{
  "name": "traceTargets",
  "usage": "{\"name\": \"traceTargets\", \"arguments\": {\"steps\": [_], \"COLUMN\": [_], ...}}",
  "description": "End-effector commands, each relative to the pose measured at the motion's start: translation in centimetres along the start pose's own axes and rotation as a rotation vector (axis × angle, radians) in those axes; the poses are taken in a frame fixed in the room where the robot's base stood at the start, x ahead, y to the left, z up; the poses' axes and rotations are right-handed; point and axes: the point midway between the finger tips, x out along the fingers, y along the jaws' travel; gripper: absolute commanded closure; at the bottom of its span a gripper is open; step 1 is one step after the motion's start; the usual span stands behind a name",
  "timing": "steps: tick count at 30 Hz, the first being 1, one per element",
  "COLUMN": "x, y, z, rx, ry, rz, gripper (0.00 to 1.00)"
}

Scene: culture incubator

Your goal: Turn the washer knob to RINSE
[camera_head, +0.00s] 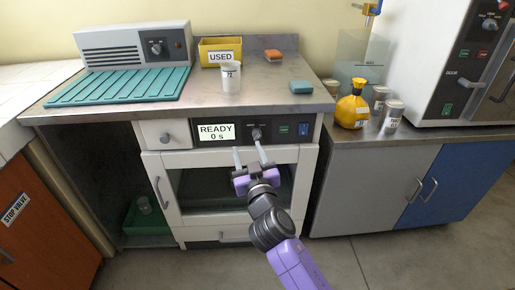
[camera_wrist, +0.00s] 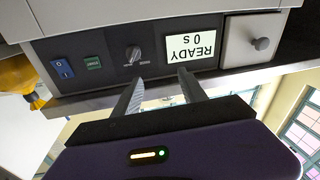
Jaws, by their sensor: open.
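The washer (camera_head: 232,185) is a white under-counter unit with a dark control panel. Its display (camera_head: 216,132) reads "READY 0 s". The small washer knob (camera_head: 256,133) is right of the display; in the wrist view, which is upside down, the knob (camera_wrist: 133,54) is left of the display (camera_wrist: 194,45). The lettering by the knob is too small to read. My gripper (camera_head: 249,157) is open and empty, just in front of and below the panel. In the wrist view its fingers (camera_wrist: 158,85) point toward the panel, apart from the knob, which shows beyond the left finger.
A green button (camera_head: 283,129) and a blue switch (camera_head: 303,129) are right of the knob. The washer door handle (camera_head: 160,193) stands out at the left. On the counter are a cup (camera_head: 230,78), a yellow USED bin (camera_head: 219,52) and a teal sponge (camera_head: 301,87).

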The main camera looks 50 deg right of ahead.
Motion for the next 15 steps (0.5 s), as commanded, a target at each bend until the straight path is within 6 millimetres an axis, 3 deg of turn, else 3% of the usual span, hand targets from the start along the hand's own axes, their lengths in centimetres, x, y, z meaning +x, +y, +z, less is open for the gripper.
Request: {"name": "traceTargets", "arguments": {"steps": [1,5,10,15], "x": [1.0,0.9,1.0,2.8], "y": [0.8,2.6,3.4,3.7], "z": [0.4,2.5,2.8,2.9], "rx": [0.012,0.047,0.108,0.114], "ry": [-0.013,-0.064,-0.073,-0.071], "rz": [0.047,0.132,0.165,0.165], "gripper": [0.51,0.51,0.51,0.51]}}
